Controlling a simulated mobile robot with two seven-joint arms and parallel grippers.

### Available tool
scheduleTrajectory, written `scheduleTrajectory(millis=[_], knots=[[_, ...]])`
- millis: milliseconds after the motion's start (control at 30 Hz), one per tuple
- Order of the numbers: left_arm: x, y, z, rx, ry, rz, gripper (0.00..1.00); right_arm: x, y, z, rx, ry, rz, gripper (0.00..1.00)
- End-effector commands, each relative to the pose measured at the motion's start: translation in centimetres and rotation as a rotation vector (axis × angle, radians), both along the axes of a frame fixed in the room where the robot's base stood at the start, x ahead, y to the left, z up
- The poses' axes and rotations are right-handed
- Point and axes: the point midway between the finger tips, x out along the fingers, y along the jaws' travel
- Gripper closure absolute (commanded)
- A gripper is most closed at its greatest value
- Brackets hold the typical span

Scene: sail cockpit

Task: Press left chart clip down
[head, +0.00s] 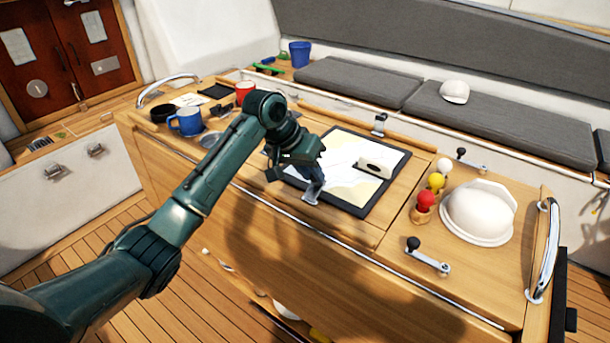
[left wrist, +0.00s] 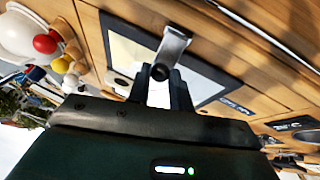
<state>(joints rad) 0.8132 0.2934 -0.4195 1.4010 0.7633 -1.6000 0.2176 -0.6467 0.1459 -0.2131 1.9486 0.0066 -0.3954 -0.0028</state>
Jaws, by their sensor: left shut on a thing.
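The chart (head: 335,158) lies on a dark board (head: 372,210) on the wooden table top. One metal chart clip (head: 312,200) is at the board's near edge, under my left gripper (head: 311,182). In the left wrist view this clip (left wrist: 173,45) shows a bright metal arm and a round black knob (left wrist: 160,72). The fingers of my left gripper (left wrist: 165,92) are shut at the knob, which they partly hide. How far the clip's arm is tilted is hard to tell. A second clip (head: 380,124) with a black knob stands at the board's far edge. My right gripper is not in view.
A pale block-like instrument (head: 375,167) lies on the chart. A white helmet (head: 478,212), coloured balls (head: 425,200) and a black-knobbed metal latch (head: 428,257) are to the right. A blue mug (head: 186,121) and a red mug (head: 244,92) stand to the left.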

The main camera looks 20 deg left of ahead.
Motion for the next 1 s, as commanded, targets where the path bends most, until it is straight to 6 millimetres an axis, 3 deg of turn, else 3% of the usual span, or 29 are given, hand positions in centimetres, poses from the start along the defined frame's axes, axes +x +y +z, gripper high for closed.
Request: scheduleTrajectory(millis=[400,1000], knots=[[1.8,-0.7,-0.5,0.09,0.25,0.0,1.0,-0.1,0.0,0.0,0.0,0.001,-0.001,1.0],[3.3,-1.1,-1.2,0.158,0.437,0.005,1.0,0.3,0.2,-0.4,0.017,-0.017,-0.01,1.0]])
